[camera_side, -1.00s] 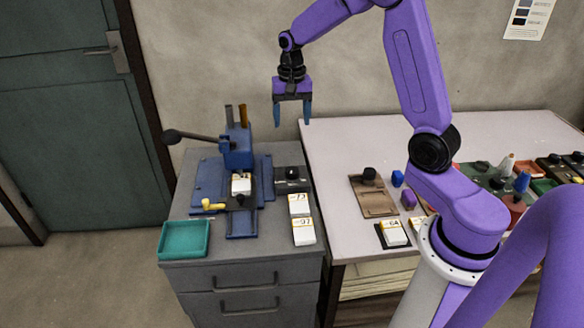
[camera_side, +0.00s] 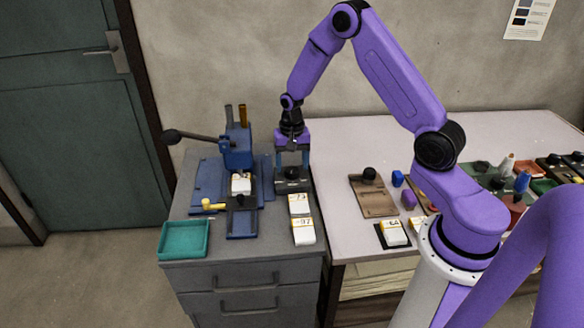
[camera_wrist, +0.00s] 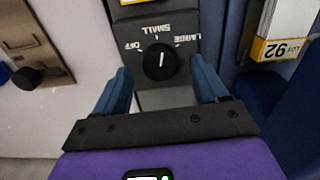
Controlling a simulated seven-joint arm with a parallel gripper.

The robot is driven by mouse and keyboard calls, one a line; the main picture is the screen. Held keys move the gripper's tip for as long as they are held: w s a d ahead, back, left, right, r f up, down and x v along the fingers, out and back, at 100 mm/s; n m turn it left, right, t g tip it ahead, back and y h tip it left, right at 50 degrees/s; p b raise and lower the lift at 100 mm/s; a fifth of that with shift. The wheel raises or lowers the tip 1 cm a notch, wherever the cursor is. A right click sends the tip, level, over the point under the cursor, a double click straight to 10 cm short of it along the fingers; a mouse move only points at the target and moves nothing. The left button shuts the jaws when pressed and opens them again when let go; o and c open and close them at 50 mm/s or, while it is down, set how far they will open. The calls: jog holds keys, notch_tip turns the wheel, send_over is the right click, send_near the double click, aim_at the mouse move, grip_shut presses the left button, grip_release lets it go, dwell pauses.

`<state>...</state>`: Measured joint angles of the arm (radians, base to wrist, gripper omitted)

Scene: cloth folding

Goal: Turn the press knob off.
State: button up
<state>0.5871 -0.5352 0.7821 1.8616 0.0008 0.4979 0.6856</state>
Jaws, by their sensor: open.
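The black press knob (camera_wrist: 160,62) sits on a dark control box (camera_wrist: 138,14) in the wrist view. Upside-down labels OFF, SMALL and LARGE surround it. Its white mark runs roughly up and down in the picture, about in line with SMALL. My gripper (camera_wrist: 163,76) is open, with one blue finger on each side of the knob and visible gaps. In the side view my gripper (camera_side: 292,170) is low over the control box (camera_side: 291,187) beside the blue press (camera_side: 238,155), and the knob is largely hidden there.
The press has a long dark lever (camera_side: 195,136). A green tray (camera_side: 184,238) and white labelled blocks (camera_side: 303,231) stand near the front of the cabinet. A brown plate with a black knob (camera_side: 374,196) lies on the table to the right.

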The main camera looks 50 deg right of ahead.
jog(key=shift+f, duration=1.05)
jog(key=c, duration=1.1)
